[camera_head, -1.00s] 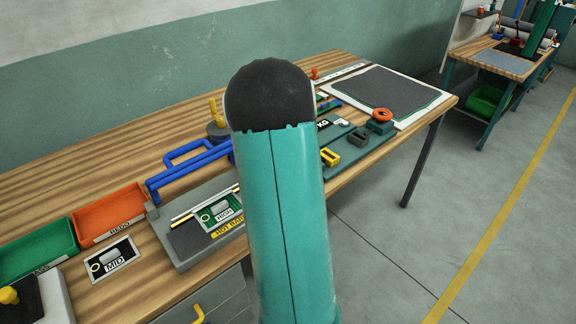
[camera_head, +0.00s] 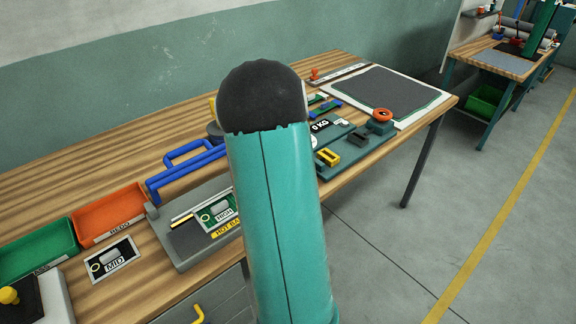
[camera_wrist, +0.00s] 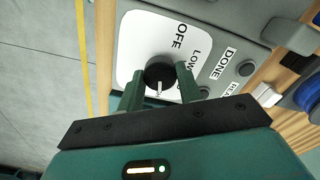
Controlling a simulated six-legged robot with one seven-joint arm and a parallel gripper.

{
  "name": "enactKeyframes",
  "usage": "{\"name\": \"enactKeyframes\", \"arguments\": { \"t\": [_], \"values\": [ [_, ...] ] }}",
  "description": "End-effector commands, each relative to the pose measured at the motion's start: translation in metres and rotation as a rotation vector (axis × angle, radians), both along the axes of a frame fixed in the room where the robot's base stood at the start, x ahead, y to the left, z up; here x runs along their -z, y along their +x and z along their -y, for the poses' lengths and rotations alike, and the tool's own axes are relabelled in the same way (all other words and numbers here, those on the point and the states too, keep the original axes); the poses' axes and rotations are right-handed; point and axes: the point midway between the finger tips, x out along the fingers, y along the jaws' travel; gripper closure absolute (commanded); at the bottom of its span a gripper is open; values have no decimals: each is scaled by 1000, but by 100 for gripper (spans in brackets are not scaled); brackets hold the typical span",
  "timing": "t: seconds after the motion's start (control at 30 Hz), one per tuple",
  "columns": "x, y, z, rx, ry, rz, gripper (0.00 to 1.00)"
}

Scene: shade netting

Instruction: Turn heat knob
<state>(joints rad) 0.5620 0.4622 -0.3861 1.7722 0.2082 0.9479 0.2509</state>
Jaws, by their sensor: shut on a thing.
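The heat knob (camera_wrist: 160,73) shows in the wrist view as a black round knob with a white pointer line. It sits on a white dial plate (camera_wrist: 135,35) marked OFF and LOW; other markings are hidden by my gripper. My gripper (camera_wrist: 160,88) has its two green fingers on either side of the knob and is shut on it. The pointer line points down in the picture, towards my gripper's palm. In the head view my arm stands in front of the bench and hides the gripper and the knob.
Beside the dial are a DONE label (camera_wrist: 223,62) and grey buttons (camera_wrist: 245,68). In the head view the wooden bench (camera_head: 60,175) carries a heat sealer with a blue handle (camera_head: 185,175), an orange tray (camera_head: 108,215) and a green tray (camera_head: 40,248). Open floor lies right.

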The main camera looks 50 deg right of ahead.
Motion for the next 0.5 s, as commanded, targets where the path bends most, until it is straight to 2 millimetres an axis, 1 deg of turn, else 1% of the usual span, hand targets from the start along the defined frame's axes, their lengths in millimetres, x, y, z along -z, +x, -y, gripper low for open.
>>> {"name": "enactKeyframes", "arguments": {
  "t": [0.07, 0.1, 0.17, 0.2, 0.5],
  "values": [
    [-1, 0, 0, 1, -1, 2, 88],
    [-1, 0, 0, 1, -1, 2, 57],
    [-1, 0, 0, 1, -1, 2, 45],
    [-1, 0, 0, 1, -1, 1, 43],
    [-2, 0, 0, 0, -1, 1, 43]
  ]
}}
